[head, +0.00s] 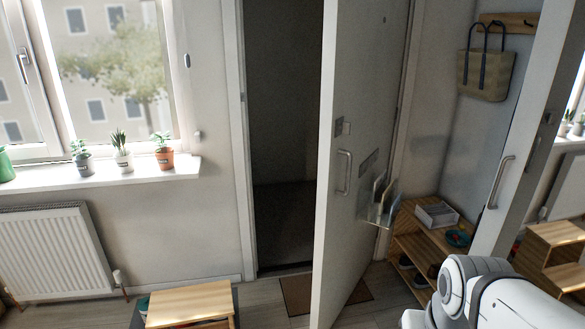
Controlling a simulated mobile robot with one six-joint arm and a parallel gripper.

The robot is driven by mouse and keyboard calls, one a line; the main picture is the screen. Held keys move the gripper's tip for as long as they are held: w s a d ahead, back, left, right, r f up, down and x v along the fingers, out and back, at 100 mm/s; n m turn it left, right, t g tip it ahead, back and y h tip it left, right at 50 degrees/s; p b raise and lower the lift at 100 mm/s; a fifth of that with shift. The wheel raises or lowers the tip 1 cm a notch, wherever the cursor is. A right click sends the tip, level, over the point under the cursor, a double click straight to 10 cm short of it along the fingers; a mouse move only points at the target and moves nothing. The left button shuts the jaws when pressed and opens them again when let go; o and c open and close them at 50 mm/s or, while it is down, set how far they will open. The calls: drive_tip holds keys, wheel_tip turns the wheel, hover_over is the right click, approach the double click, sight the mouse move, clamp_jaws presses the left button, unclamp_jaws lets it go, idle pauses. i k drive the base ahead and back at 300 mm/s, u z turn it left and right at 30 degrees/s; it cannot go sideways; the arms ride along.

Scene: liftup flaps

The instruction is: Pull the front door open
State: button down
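The front door (365,110) is a pale panel that stands ajar, swung into the room. Its free edge faces me and a dark gap shows to its left. A metal pull handle (344,172) sits on its inner face near the free edge, with a lock plate above it. A letter slot and a rack of letters (379,200) are also on this face. The doorway (285,140) behind is dark. My white arm shows at the bottom right; my gripper is not in view, so I cannot see whether it touches anything.
A wooden shoe shelf (413,246) stands right of the door, below a hanging bag (486,75). Another white panel with a handle (501,182) is at the right. A small wooden bench (190,303) is at the front left. A doormat (298,294) lies under the door.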

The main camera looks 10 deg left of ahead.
sight(364, 41)
drive_tip(key=i, duration=1.05)
drive_tip(key=u, duration=0.2)
